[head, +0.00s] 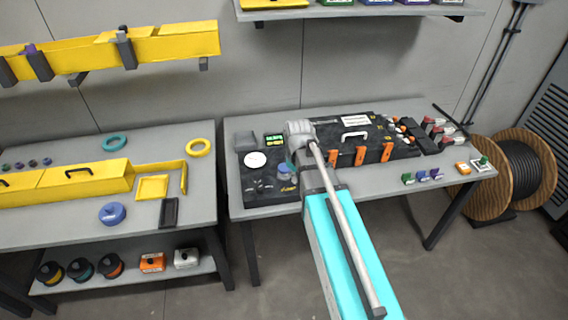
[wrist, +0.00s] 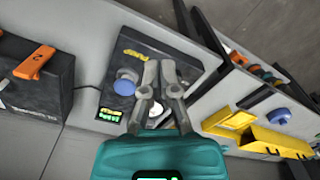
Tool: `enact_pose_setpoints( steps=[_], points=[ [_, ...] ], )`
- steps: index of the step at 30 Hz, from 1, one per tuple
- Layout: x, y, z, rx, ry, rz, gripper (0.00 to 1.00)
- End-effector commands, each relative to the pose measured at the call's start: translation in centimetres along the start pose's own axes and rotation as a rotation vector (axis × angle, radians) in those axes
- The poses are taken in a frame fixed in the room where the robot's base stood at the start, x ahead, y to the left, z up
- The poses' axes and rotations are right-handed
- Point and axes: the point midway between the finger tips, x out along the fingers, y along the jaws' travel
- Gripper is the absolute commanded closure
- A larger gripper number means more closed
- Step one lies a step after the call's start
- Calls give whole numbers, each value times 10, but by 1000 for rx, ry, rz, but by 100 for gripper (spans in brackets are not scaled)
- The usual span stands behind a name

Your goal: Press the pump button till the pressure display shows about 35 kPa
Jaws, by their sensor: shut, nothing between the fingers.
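The black pump unit (head: 242,172) stands at the left end of the right-hand table and fills the middle of the wrist view (wrist: 140,32). It has a green-lit display (head: 274,139), also in the wrist view (wrist: 108,115), whose digits are too small to read surely. A blue round button (wrist: 124,87) sits beside yellow lettering (wrist: 131,53); it shows in the head view (head: 285,169). A white round dial (head: 255,160) is partly hidden behind the fingers in the wrist view. My gripper (wrist: 159,66) is shut and empty, over the unit, right of the button in the wrist view. Contact cannot be told.
A black case with orange latches (head: 360,155) stands right of the pump unit, close to my arm. A cable reel (head: 510,175) stands on the floor at right.

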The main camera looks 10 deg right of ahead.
Motion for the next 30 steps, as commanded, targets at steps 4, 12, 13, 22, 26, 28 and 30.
enact_pose_setpoints(
  steps=[4, 12, 13, 22, 26, 28, 30],
  points=[
    [-5, 26, -46, -231, 2, 0, 100],
    [-12, 65, -112, -655, 4, 2, 100],
    [-13, 69, -119, -699, 4, 2, 100],
    [-17, 93, -161, -999, 5, 4, 100],
    [-17, 96, -165, -1040, 5, 5, 100],
    [-17, 96, -165, -1048, 5, 5, 100],
    [-17, 95, -165, -1049, 5, 5, 100]
  ],
)
